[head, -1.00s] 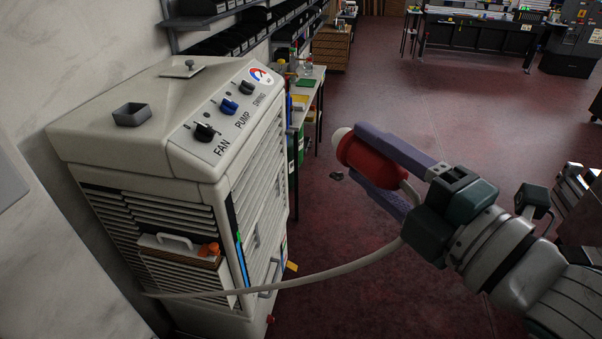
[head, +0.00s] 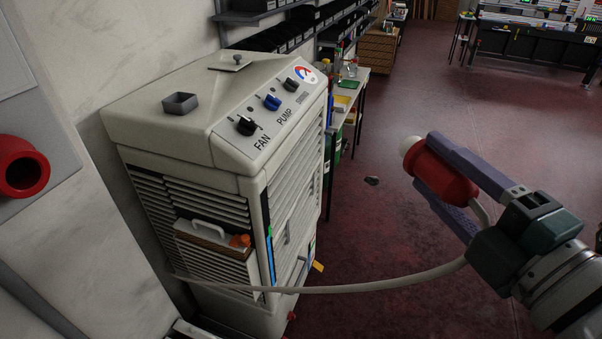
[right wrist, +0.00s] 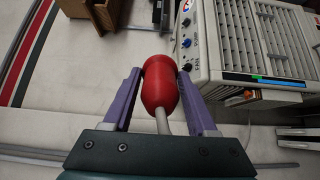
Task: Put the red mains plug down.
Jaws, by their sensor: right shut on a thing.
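The red mains plug (head: 440,172) has a pale rounded front end and a grey cable (head: 380,287) from its back. My right gripper (head: 436,170) is shut on the plug, with one purple finger on each side. It holds the plug in the air to the right of the cooler, over the dark red floor. The right wrist view also shows the plug (right wrist: 159,84) between the fingers. The cable runs left to the lower part of the white cooler (head: 222,140). My left gripper is not in view.
A red round socket (head: 22,166) is on the wall at the far left. A narrow table (head: 352,84) with small items stands behind the cooler. Wall shelves (head: 300,22) hold dark bins. Floor around the plug is mostly open, with a small dark object (head: 372,180) on it.

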